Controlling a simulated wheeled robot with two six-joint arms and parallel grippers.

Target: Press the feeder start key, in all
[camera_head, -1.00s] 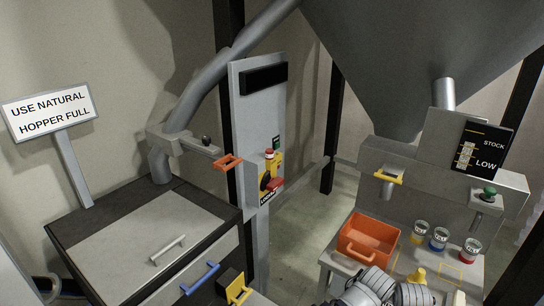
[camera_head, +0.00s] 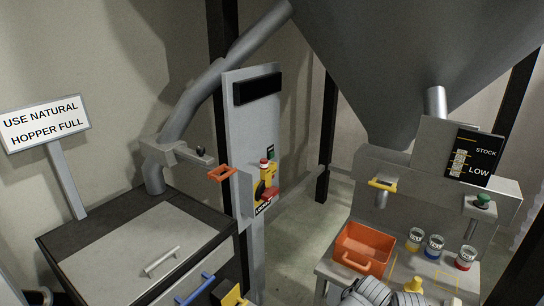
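A tall grey panel (camera_head: 243,135) stands at the middle with a dark display at its top. A green round button (camera_head: 483,201) sits on a grey bracket of the hopper machine at the right. I cannot read which of these is the feeder start key. Grey links of my arm (camera_head: 366,292) show at the bottom edge, well below the panel. Neither gripper's fingers show, and nothing touches the buttons.
An orange bin (camera_head: 364,248) and several small cups stand on the right bench. A sign (camera_head: 45,122) reads "USE NATURAL HOPPER FULL". A dark-edged cabinet (camera_head: 140,235) fills the lower left. An orange handle (camera_head: 222,172) juts out beside the panel. Open floor lies between panel and bench.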

